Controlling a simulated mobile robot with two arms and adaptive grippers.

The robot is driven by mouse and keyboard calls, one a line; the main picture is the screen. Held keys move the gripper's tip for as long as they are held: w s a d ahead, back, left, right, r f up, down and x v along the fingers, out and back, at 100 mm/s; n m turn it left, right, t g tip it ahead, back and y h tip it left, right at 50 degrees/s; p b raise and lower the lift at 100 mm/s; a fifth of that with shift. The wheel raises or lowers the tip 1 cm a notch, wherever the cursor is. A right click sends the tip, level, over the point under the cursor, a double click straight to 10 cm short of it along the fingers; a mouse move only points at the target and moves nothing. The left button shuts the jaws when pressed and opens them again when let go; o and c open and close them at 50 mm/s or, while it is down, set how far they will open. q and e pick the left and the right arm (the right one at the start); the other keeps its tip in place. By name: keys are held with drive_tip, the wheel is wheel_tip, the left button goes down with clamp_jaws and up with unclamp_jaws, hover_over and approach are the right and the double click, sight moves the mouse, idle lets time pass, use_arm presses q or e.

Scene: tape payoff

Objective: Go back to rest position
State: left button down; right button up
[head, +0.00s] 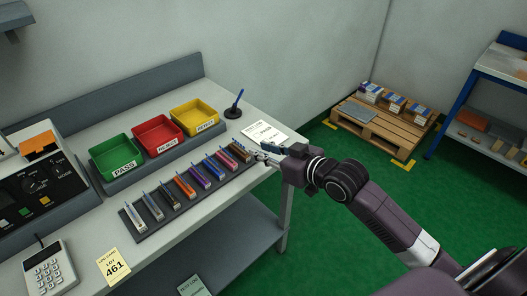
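My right gripper (263,156) reaches in from the right, over the front right part of the bench. Its fingertips are beside the far right end of a dark rack (180,212) that holds a row of several small coloured pieces. It is close to the end piece (239,152); I cannot tell whether they touch. The fingers are too small and dark to tell if they are open or shut. A white paper (265,134) lies just behind the gripper. My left gripper is not in view.
Green (118,158), red (157,135) and yellow (197,117) bins stand behind the rack. A tester box (35,185) and a keypad (48,268) are at left. A pallet with boxes (378,122) and a blue shelf (480,75) stand at right. Green floor between is clear.

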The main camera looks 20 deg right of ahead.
drive_tip(key=shift+s+f, duration=0.1)
idle(0.4)
drive_tip(key=s+a+f+g+h, duration=0.2)
drive_tip(key=s+a+f+g, duration=0.15)
drive_tip(key=s+f, duration=0.7)
drive_tip(key=s+f+m+g+h, duration=0.1)
drive_tip(key=s+f+g, duration=0.25)
drive_tip(key=s, duration=0.65)
drive_tip(key=s+f+m+g+h, duration=0.15)
drive_tip(key=s+f, duration=0.25)
drive_tip(key=s, duration=0.5)
drive_tip(key=s+f+g, duration=0.1)
drive_tip(key=s+f, duration=0.1)
drive_tip(key=f, duration=1.2)
drive_tip(key=s+f+g, duration=0.2)
drive_tip(key=f, duration=1.2)
drive_tip(key=s+d+f+n, duration=0.1)
drive_tip(key=s+d+f, duration=0.2)
drive_tip(key=s+f, duration=1.1)
drive_tip(key=shift+s+d+f+g, duration=0.25)
drive_tip(key=shift+s+g, duration=0.1)
drive_tip(key=shift+s, duration=0.6)
